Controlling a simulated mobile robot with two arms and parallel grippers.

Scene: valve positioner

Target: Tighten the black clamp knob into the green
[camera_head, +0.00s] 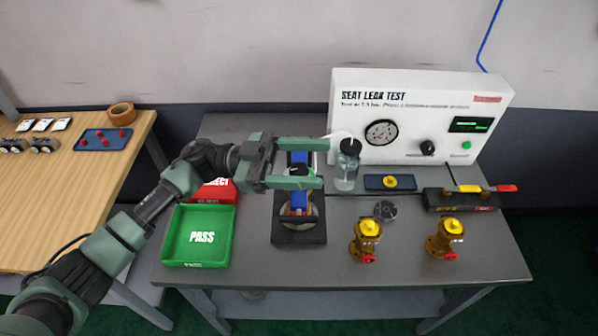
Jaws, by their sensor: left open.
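The clamp stand has a dark base (299,236) and a blue upright frame (300,158), in the middle of the grey table. A metal, round-flanged part sits in it, partly hidden. My left gripper (316,164) comes in from the left, its two green fingers spread apart over the upper part of the stand. A small dark piece, seemingly the black clamp knob (301,169), shows between the fingers beside a bit of green. The lower finger partly covers it, so its setting cannot be read. I cannot tell whether the fingers touch it. My right gripper is not in view.
A green PASS tray (199,262) and a red reject tray (214,198) lie left of the stand. A capped bottle (346,172) stands close right of the fingertips. The white test panel (418,84) stands behind; two brass valves (366,241) stand front right.

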